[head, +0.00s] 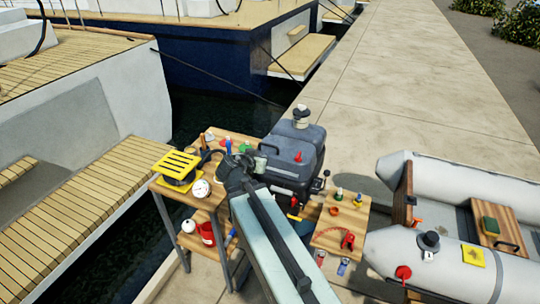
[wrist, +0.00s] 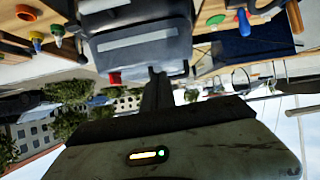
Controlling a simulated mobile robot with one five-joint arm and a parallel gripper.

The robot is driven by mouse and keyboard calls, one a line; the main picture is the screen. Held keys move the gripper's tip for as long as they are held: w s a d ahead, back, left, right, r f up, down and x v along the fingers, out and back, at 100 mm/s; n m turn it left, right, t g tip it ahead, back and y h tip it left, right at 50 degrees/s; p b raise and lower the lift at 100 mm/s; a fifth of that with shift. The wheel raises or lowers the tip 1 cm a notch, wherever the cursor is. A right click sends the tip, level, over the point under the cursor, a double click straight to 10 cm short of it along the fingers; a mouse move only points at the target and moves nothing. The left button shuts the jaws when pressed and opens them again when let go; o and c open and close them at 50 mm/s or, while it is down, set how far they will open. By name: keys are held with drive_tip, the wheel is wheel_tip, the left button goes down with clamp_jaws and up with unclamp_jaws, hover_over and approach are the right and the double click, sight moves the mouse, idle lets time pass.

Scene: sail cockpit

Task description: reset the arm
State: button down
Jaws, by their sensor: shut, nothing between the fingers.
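My arm reaches up from the bottom middle of the head view, and my gripper (head: 236,165) is at its far end, over the wooden side table. In the wrist view, which looks upside down, my gripper (wrist: 158,75) shows as a dark narrow shape, shut with nothing in it. I cannot tell the exact gap between gripper and grill.
The left table holds a yellow slatted item (head: 176,163) and a white ball (head: 201,188); a red pot (head: 206,233) is below. A small wooden shelf (head: 328,240) carries bottles and a red clamp-like item (head: 348,240). A grey dinghy (head: 440,262) lies right. The concrete dock (head: 390,90) behind is clear.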

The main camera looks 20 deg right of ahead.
drive_tip(key=shift+s+a+f, duration=0.2)
drive_tip(key=shift+a, duration=0.25)
drive_tip(key=shift+f, duration=0.1)
drive_tip(key=s+a+f+n+g+y, duration=0.8)
drive_tip(key=s+a+f, duration=0.4)
drive_tip(key=s+a, duration=0.2)
drive_tip(key=shift+s+a+n+y, duration=0.2)
drive_tip(key=shift+s+n+y, duration=0.05)
drive_tip(key=shift+n+y, duration=0.3)
drive_tip(key=shift+a, duration=0.1)
idle(0.4)
